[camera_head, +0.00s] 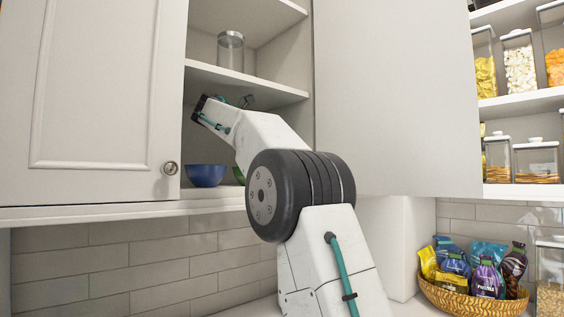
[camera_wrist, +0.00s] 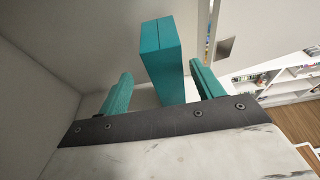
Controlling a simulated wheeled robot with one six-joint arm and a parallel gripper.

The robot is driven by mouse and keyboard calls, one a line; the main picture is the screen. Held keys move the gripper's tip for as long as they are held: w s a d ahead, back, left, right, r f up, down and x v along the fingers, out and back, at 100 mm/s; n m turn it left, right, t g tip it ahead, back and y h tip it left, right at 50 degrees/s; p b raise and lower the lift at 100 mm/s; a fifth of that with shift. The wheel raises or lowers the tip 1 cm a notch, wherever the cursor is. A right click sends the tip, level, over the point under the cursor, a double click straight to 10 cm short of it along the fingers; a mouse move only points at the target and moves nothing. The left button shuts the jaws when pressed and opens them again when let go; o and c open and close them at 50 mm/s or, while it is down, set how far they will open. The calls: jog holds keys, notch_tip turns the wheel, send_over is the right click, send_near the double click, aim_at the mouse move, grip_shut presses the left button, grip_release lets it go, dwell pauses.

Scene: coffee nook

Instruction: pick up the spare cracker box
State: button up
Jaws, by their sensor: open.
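A teal upright box (camera_wrist: 162,55), which looks like the cracker box, stands between the fingers of my gripper (camera_wrist: 161,69) in the wrist view. The fingers are also teal. My gripper is open, with one finger on each side of the box and a visible gap to each. I cannot make out the box in the head view, where my wrist reaches into the open wall cabinet below its middle shelf (camera_head: 240,81).
A clear glass jar (camera_head: 230,50) stands on the shelf above. A blue bowl (camera_head: 206,175) sits on the cabinet floor, with a green thing partly hidden beside it. Cabinet doors flank the opening at left (camera_head: 95,85) and right (camera_head: 395,90). A snack basket (camera_head: 470,300) stands at lower right.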

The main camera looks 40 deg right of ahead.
jog(key=x, duration=0.6)
jog(key=shift+s+d, duration=0.25)
jog(key=shift+s, duration=0.1)
jog(key=shift+a+r, duration=0.1)
jog(key=c, duration=1.2)
